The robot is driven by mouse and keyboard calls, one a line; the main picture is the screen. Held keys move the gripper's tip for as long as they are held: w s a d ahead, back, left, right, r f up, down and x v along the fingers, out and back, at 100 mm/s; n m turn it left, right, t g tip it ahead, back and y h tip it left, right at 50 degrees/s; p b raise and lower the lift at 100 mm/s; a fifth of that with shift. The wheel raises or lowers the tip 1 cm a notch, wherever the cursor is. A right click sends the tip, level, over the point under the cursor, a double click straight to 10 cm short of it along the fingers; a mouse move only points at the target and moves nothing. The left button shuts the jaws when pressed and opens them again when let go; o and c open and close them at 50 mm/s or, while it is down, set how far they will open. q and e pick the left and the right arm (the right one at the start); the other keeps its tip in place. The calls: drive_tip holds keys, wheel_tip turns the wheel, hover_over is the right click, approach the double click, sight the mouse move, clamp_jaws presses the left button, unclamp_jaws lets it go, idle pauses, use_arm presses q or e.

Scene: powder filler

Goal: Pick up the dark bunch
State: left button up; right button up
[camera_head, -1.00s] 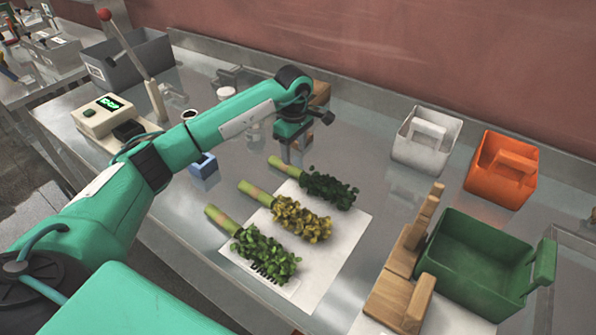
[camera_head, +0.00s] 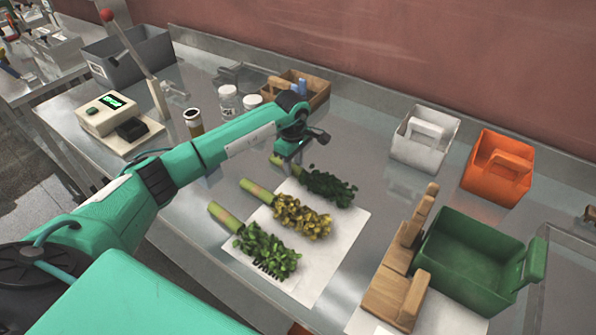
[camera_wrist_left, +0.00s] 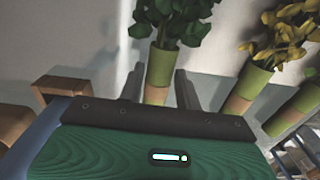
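The dark bunch (camera_head: 328,187) has dark green leaves and a light green stem, and lies at the back of a row of three on a white sheet (camera_head: 336,251). My left gripper (camera_head: 290,166) is over its stem. In the left wrist view, the fingers of my left gripper (camera_wrist_left: 158,88) are spread, with the dark bunch's stem (camera_wrist_left: 160,67) between them and a gap at the sides. A yellow-leaved bunch (camera_head: 302,216) and a brighter green bunch (camera_head: 266,250) lie in front. My right gripper is not in view.
A white bin (camera_head: 424,150), an orange bin (camera_head: 497,184) and a green bin (camera_head: 468,262) stand to the right. Wooden blocks (camera_head: 394,285) stand beside the green bin. Jars (camera_head: 228,100) and a wooden box (camera_head: 318,90) are behind my left arm.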

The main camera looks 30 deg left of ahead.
use_arm(q)
drive_tip(key=c, duration=0.5)
drive_tip(key=shift+r, duration=0.1)
